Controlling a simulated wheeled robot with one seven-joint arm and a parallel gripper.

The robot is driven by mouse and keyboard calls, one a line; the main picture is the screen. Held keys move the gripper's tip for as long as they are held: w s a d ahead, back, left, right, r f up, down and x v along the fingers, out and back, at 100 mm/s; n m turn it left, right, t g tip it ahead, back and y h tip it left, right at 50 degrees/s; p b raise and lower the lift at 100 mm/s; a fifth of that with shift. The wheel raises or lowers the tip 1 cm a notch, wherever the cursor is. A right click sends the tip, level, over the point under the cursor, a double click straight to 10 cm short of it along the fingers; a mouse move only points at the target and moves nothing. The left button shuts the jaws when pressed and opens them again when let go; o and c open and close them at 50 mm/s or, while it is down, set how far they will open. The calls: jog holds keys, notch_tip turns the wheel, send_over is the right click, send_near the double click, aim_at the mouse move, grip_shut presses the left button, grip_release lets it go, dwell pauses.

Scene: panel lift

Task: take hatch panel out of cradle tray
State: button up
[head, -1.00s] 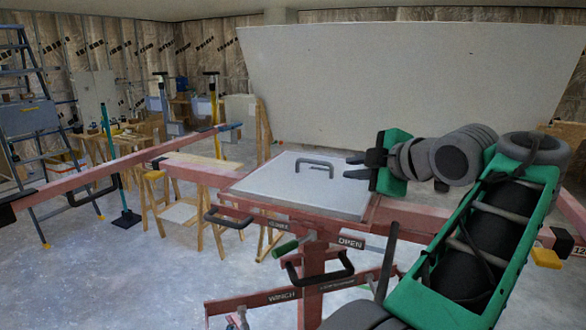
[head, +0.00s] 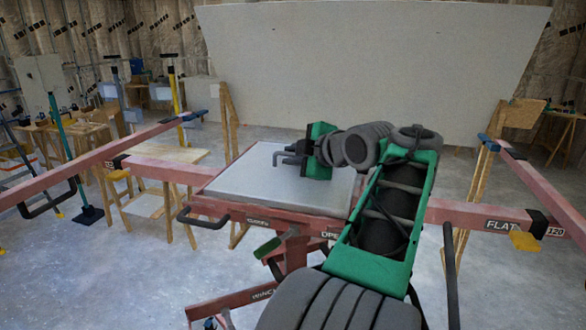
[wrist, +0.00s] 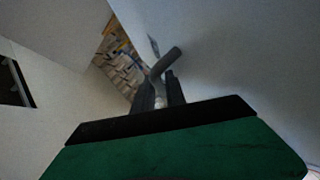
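The hatch panel (head: 240,183) is a pale square plate lying flat in the cradle tray (head: 240,206) on top of the red panel lift. Its dark grey handle (head: 284,157) stands up from the top and is partly hidden by my gripper (head: 299,156). My gripper reaches in from the right, low over the panel, with its fingers at the handle. In the wrist view the handle (wrist: 166,60) runs up from between the two dark fingers (wrist: 160,92). The finger gap is too small to tell whether they clasp it. I see no clear lift of the panel from the tray.
Red lift beams (head: 470,216) stretch out to both sides of the tray. A large pale board (head: 370,75) stands behind it. Wooden sawhorses (head: 150,205) stand at left. Bare concrete floor (head: 90,270) shows at front left.

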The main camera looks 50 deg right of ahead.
grip_shut()
dwell(0.9)
jog(key=shift+r, duration=0.1)
dwell(0.4)
